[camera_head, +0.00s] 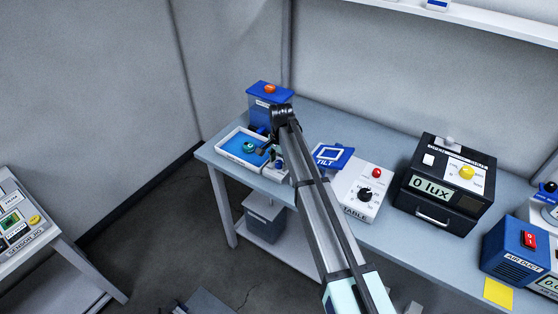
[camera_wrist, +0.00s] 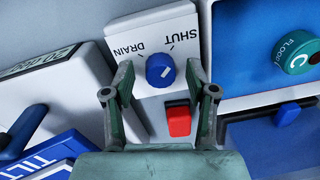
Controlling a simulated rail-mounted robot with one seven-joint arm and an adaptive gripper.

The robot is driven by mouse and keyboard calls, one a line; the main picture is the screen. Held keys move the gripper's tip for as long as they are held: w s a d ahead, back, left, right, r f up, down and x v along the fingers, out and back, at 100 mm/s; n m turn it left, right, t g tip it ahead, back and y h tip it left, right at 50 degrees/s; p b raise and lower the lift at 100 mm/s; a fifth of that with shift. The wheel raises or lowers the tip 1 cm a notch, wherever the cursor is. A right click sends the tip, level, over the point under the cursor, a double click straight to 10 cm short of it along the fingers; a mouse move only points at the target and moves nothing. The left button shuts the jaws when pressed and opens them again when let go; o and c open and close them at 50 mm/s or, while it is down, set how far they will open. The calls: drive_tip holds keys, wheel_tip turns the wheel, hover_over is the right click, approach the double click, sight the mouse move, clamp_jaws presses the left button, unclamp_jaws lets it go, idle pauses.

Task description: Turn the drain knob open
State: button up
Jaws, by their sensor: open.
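The blue drain knob (camera_wrist: 158,70) is on a white panel (camera_wrist: 137,24) marked DRAIN and SHUT, upside down in the wrist view. Its white mark slants toward the upper right, on the SHUT side. My gripper (camera_wrist: 159,76) is open, with one finger at the left of the knob and one at the right. Gaps show between fingers and knob; whether the tips reach its depth is unclear.
A red switch (camera_wrist: 179,120) sits close by the right finger. A teal FLOOD knob (camera_wrist: 299,52) is to the right. The blue TILT plate (camera_head: 333,156) and TABLE box (camera_head: 358,192) stand right of my arm. A white-rimmed blue tray (camera_head: 229,151) is left.

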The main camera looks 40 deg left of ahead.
clamp_jaws()
drive_tip(key=shift+n, duration=0.3)
drive_tip(key=n+b, duration=0.2)
drive_tip(key=n, duration=0.1)
drive_tip(key=shift+f, duration=0.1)
drive_tip(key=n+b, duration=0.2)
drive_tip(key=n, duration=0.3)
drive_tip(key=shift+w+n+b, duration=0.1)
drive_tip(key=shift+n+b, duration=0.25)
drive_tip(key=shift+n, duration=0.05)
drive_tip(key=n+b, duration=0.1)
drive_tip(key=n, duration=0.3)
drive_tip(key=shift+n, duration=0.3)
drive_tip(key=shift+n+b, duration=0.55)
drive_tip(key=shift+n, duration=1.35)
